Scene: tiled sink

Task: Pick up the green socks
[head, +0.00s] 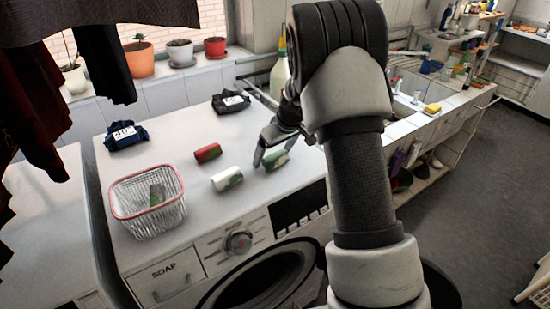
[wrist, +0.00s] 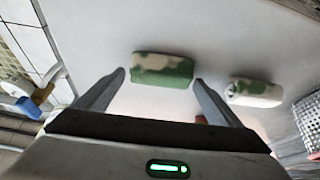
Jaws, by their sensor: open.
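A rolled pair of green and cream patterned socks (head: 277,160) lies on top of the white washing machine, near its right front. In the wrist view these green socks (wrist: 162,70) lie just ahead of and between the two fingertips. My gripper (head: 272,155) is open above the machine top, with its fingers around the near side of the roll; it also shows in the wrist view (wrist: 160,77). Contact with the socks cannot be told. A second roll, white with some green (head: 227,179), lies to the left and shows at right in the wrist view (wrist: 256,92).
A red roll (head: 207,152) lies behind the white one. A wire basket (head: 147,216) with a pink rim stands at the left front with a green item inside. Dark folded bundles with white labels (head: 126,136) (head: 231,102) lie at the back. A bottle (head: 279,77) stands behind my gripper.

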